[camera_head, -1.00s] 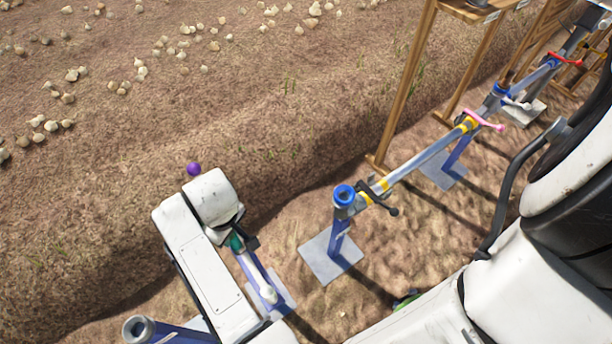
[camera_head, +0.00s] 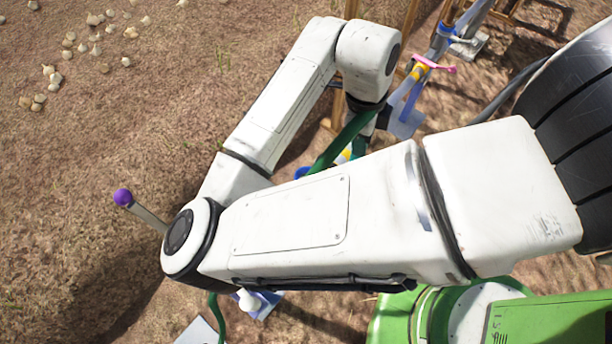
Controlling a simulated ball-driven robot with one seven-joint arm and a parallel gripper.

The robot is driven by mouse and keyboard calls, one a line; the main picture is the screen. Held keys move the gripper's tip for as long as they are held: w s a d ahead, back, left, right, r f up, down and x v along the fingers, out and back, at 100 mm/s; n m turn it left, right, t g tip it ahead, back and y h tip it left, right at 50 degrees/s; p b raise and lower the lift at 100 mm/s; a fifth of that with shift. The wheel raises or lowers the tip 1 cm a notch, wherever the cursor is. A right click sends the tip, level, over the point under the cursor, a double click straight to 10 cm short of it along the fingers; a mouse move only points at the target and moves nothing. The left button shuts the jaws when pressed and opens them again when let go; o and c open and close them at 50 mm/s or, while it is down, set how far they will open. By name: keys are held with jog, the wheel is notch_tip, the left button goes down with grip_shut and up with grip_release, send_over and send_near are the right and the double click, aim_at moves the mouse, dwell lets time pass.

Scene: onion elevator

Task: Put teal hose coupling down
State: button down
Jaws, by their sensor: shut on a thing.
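My gripper (camera_head: 382,117) is mostly hidden below the white wrist at upper centre; only a dark part shows. It is shut on the teal hose coupling (camera_head: 358,149), of which a small teal-green patch shows beside the pipe stand. A green hose (camera_head: 340,143) runs from under the wrist down to the left behind my arm. Whether the coupling touches the pipe or a support cannot be seen.
A pipe on blue stands runs to the upper right, with a pink-handled valve (camera_head: 434,64). A blue pipe end (camera_head: 302,172) peeks out behind my arm. A purple ball on a stick (camera_head: 123,197) stands left. Onions (camera_head: 100,45) lie on open soil.

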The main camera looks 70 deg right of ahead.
jog(key=w+a+f+m, duration=0.2)
jog(key=w+f+m, duration=0.1)
jog(key=w+f, duration=0.8)
jog(key=shift+a+f+m, duration=0.2)
jog(key=shift+f+m, duration=0.1)
jog(key=shift+f, duration=0.4)
jog(key=shift+w, duration=0.1)
jog(key=shift+f, duration=0.3)
jog(key=c, duration=0.8)
grip_release()
